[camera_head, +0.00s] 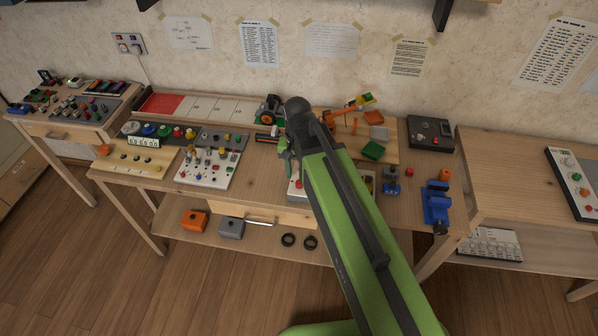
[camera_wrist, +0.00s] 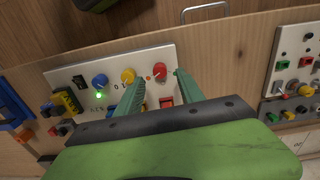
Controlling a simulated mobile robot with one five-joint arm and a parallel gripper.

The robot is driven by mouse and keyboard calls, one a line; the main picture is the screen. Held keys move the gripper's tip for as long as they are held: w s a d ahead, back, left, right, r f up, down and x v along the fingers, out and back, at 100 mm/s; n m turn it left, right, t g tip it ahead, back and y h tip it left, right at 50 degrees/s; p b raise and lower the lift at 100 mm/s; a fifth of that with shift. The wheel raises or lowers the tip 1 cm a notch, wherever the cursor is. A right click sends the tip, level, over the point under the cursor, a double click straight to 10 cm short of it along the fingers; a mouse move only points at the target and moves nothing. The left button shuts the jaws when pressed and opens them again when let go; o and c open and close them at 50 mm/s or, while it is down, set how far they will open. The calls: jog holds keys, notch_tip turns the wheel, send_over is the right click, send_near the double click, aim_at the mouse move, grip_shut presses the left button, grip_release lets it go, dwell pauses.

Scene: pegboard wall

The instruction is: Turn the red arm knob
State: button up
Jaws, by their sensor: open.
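A red knob (camera_wrist: 159,71) sits on a white control panel (camera_wrist: 66,75) in the wrist view, right of a yellow knob (camera_wrist: 128,75) and a blue knob (camera_wrist: 100,81). My gripper (camera_wrist: 157,76) is open and empty. Its two green fingers reach over the panel, with the red knob between and just beyond the tips; I cannot tell whether either touches it. A red rocker switch (camera_wrist: 166,102) lies partly hidden between the fingers. In the head view my gripper (camera_head: 287,158) is partly seen, and my arm hides most of the panel.
Another panel with several small knobs (camera_wrist: 295,75) stands to the right in the wrist view. A green indicator (camera_wrist: 98,96) glows near the blue knob. A drawer handle (camera_wrist: 204,9) lies beyond the table edge. A blue vise (camera_head: 436,205) stands at the workbench's right side.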

aim_at(299, 182)
notch_tip(299, 182, up, 13)
jog(key=p, duration=1.1)
jog(key=shift+r, duration=0.15)
jog(key=shift+a, duration=0.1)
jog(key=s+d+f+n+b, duration=0.1)
jog(key=s+d, duration=0.1)
jog(key=d, duration=0.3)
jog(key=s+d+f+n+b, duration=0.1)
jog(key=s+d, duration=0.1)
jog(key=d, duration=0.4)
jog(key=shift+d+f+n, duration=0.15)
jog(key=shift+f+n, duration=0.15)
jog(key=shift+f, duration=0.05)
